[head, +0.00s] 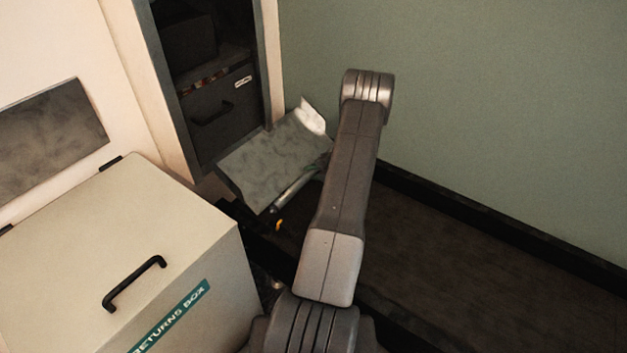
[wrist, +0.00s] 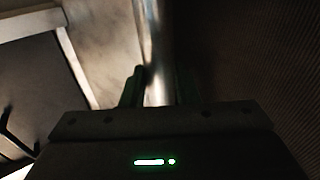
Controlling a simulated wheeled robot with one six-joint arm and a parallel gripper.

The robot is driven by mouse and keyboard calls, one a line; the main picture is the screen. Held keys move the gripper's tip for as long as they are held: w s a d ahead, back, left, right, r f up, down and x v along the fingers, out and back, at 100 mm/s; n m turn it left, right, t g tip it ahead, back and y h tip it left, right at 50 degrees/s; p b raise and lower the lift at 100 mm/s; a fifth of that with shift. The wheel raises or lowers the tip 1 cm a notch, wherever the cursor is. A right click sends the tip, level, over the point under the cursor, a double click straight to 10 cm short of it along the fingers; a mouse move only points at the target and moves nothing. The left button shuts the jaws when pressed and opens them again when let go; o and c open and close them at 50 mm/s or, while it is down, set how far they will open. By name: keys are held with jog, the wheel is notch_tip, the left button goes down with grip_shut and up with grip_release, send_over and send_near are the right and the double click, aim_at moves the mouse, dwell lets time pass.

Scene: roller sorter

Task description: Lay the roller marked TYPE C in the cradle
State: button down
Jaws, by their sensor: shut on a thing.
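A shiny metal roller (wrist: 154,40) runs between the two dark green fingers of my gripper (wrist: 160,80) in the wrist view. My gripper is shut on it. In the head view a bright metal roller (head: 294,189) lies slantwise along the lower edge of a grey sloping tray (head: 265,160), and my arm covers its right end and most of my gripper. I cannot tell whether roller and tray touch. No type mark on the roller is readable. I cannot make out a cradle for sure.
A cream returns box (head: 165,215) with a black-handled lid stands at the front left. A dark cabinet (head: 212,112) with a labelled drawer is behind the tray. A green wall (head: 480,110) rises on the right, with open dark floor (head: 450,270) before it.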

aim_at(313, 172)
jog(key=shift+r+p, duration=1.45)
jog(key=shift+r, duration=2.25)
jog(key=shift+f, duration=0.1)
